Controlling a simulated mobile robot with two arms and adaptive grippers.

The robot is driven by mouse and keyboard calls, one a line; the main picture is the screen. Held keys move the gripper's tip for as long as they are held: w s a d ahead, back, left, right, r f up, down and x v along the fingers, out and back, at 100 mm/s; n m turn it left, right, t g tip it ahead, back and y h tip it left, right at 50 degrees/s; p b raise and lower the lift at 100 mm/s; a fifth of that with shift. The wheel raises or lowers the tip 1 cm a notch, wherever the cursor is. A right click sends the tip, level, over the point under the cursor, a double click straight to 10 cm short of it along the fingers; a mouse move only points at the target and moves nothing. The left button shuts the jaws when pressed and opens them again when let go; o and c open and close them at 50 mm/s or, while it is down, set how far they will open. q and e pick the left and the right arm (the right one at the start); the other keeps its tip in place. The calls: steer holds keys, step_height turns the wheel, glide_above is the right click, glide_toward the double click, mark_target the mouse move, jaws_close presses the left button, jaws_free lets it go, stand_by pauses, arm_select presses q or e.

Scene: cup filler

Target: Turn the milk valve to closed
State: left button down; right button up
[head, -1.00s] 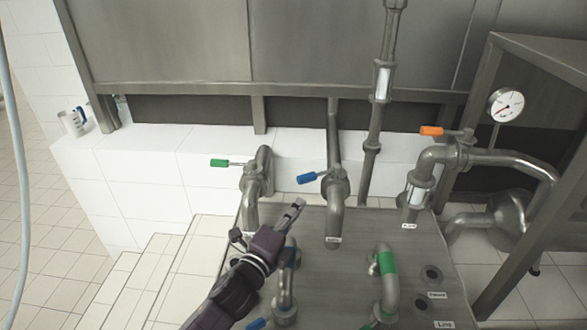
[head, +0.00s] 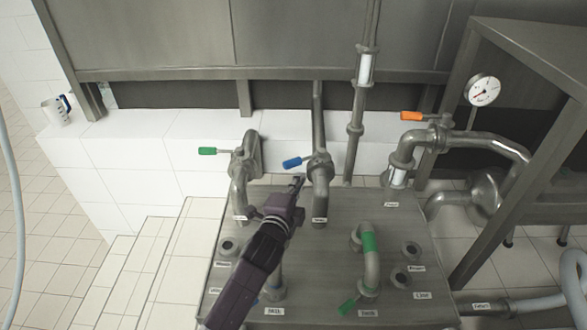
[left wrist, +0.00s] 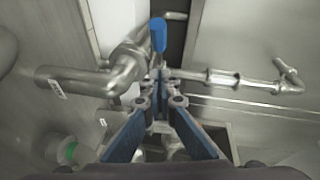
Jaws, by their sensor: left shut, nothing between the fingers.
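A valve with a blue handle (head: 292,162) stands in the middle of the head view, its handle pointing left from a metal pipe. Its label is too small to read, so I cannot tell by text that it is the milk valve. The left wrist view shows a blue handle (left wrist: 158,36) just beyond the fingertips. My left gripper (head: 297,182) is shut and empty, just below the blue handle in the head view. In the left wrist view its fingertips (left wrist: 160,76) meet below the handle; whether they touch it is unclear. My right gripper is not in view.
A green-handled valve (head: 208,151) stands to the left and an orange-handled valve (head: 411,116) to the right. A steel panel (head: 330,262) with pipes and ports lies below. A pressure gauge (head: 483,90) and a steel frame are at right. White tiled steps (head: 165,247) are at left.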

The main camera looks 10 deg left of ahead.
mark_target(298, 164)
arm_select(q)
steer(key=shift+w+a+f+p, duration=0.15)
steer(key=shift+w+a+p, duration=0.1)
steer(key=shift+w+a, duration=0.35)
steer(key=shift+w+a+f+p, duration=0.2)
steer(key=shift+w+a+p, duration=0.1)
steer(key=shift+w, duration=0.55)
steer(key=shift+w+a+f+p, duration=0.15)
steer(key=shift+w+a+p, duration=0.2)
steer(key=shift+w, duration=0.35)
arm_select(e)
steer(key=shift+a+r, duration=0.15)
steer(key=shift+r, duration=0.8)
